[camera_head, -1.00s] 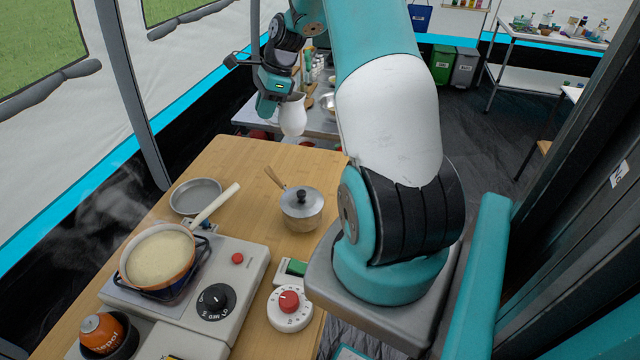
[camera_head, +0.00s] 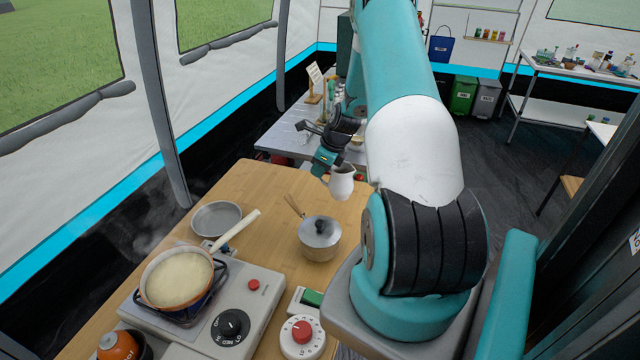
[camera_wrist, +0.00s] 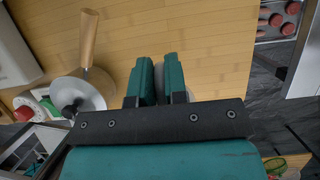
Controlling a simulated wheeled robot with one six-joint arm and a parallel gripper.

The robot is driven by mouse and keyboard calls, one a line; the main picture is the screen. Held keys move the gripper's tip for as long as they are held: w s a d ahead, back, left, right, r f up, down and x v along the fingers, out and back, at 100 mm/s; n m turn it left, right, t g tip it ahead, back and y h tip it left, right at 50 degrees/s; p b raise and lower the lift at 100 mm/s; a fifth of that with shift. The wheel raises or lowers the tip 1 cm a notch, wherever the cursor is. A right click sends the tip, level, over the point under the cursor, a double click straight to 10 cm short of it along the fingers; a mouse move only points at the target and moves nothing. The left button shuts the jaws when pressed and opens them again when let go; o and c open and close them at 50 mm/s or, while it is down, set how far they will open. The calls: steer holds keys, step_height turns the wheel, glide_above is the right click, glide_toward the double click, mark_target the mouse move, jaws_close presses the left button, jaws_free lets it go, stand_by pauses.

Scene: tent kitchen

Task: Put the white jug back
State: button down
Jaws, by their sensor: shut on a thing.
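The white jug (camera_head: 342,183) hangs in the air in the head view, above the far right edge of the wooden table (camera_head: 265,180). My gripper (camera_head: 325,166) is at its upper left and is shut on it. The jug looks roughly upright. In the wrist view my gripper's teal fingers (camera_wrist: 158,80) are close together and hide most of the jug; only a pale bit shows by the right finger.
Bare wood lies beyond the pot.

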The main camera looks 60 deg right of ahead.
steer(key=shift+f+p, duration=0.6)
steer(key=shift+f, duration=2.7)
steer(key=shift+f, duration=0.15)
steer(key=c, duration=1.1)
jaws_free()
steer(key=shift+c, duration=0.2)
